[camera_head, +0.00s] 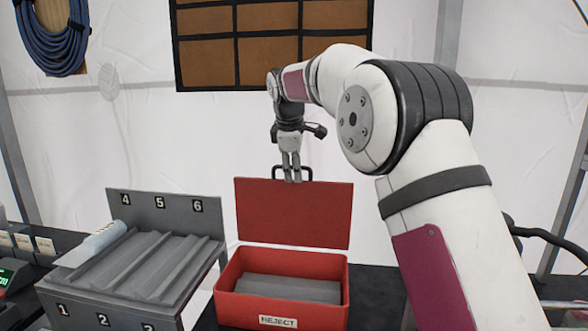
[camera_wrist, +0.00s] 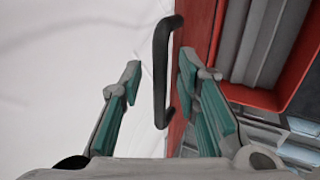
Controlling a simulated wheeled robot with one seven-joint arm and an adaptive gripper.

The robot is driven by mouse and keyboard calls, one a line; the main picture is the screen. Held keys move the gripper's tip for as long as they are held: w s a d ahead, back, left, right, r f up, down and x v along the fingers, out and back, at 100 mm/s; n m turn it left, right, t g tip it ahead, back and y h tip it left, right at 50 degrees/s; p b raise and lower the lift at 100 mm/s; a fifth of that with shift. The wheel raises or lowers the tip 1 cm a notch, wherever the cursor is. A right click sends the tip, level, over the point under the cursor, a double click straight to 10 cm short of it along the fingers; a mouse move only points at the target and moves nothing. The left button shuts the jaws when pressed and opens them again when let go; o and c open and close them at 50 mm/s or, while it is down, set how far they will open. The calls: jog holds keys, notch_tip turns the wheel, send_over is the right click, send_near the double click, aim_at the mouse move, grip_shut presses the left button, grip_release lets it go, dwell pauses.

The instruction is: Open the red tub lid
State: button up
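The red tub (camera_head: 335,305) has a "REJECT" label on its front. Its red lid (camera_head: 292,215) stands raised, nearly upright, at the back, so the inside shows. A black handle (camera_head: 309,172) sits at the lid's top edge. My gripper (camera_head: 292,180) points down at this handle. In the wrist view, the handle (camera_wrist: 158,75) passes between my two spread fingers, nearer the right one. A gap shows between the handle and the left finger. The red lid (camera_wrist: 196,25) is just right of the handle there.
Grey ribbed inserts (camera_head: 288,288) lie in the tub. A grey numbered rack (camera_head: 150,262) stands close on the left, with a pale cylindrical item (camera_head: 103,240) on it. A brown panel (camera_head: 270,45) hangs on the wall behind. Dark table surface shows right of the tub.

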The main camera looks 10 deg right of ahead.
jog(key=v, duration=1.2)
jog(key=s+d+f+m, duration=0.1)
jog(key=s+d+m, duration=0.15)
jog(key=s, duration=0.85)
jog(key=s+d+m, duration=0.2)
jog(key=s+m, duration=0.2)
jog(key=s, duration=0.7)
jog(key=s+d+f+m, duration=0.1)
jog(key=s+f+m, duration=0.2)
jog(key=s+f, duration=0.5)
jog(key=s+f+m+y, duration=0.1)
jog(key=s+f+m, duration=0.3)
jog(key=s+f, duration=0.4)
jog(key=s, duration=0.5)
jog(key=shift+s+d+y, duration=0.3)
jog(key=shift+d, duration=0.1)
